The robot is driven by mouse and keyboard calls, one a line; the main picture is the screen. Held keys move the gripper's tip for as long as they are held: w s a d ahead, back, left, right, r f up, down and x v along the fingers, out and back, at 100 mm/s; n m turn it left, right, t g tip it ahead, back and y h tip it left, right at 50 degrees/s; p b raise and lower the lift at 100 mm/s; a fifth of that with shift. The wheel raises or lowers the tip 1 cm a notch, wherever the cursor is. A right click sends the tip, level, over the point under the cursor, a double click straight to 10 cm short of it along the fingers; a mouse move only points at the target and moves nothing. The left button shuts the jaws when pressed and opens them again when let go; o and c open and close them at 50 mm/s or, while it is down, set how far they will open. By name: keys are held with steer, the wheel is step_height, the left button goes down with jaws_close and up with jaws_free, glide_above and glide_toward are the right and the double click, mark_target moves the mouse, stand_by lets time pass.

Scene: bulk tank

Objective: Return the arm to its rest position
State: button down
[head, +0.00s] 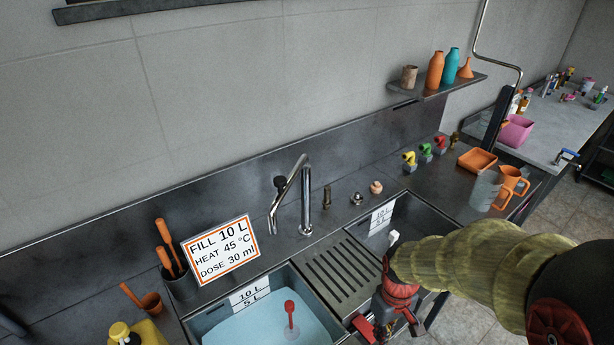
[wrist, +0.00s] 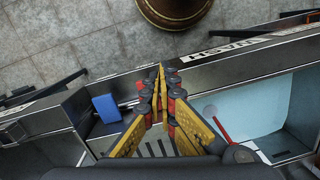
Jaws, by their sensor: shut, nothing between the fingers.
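My arm, in a ridged olive sleeve, reaches in from the right in the head view. My gripper (head: 384,318) hangs over the front of the sink counter, by the drainboard and right basin. In the wrist view my gripper (wrist: 160,75) has its yellow fingers drawn together at the tips, with nothing between them. The tips show over the counter's front edge. The head view cuts off the lower part of the gripper.
The left basin (head: 199,325) holds pale blue liquid and a red-handled tool (head: 290,313). A tap (head: 306,200) stands behind the ribbed drainboard (head: 337,270). Orange jugs (head: 512,182) stand at right. A blue block (wrist: 106,107) shows in the wrist view. Floor lies beyond the counter front.

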steer(key=s+r+m+t, duration=0.2)
steer(key=s+r+t, duration=0.1)
steer(key=r, duration=0.9)
steer(key=s+r+m+t, duration=0.2)
steer(key=s+r+t, duration=0.1)
steer(key=r, duration=1)
steer(key=shift+s+m+t, duration=0.3)
steer(key=shift+s+t, duration=0.1)
steer(key=shift+s, duration=0.1)
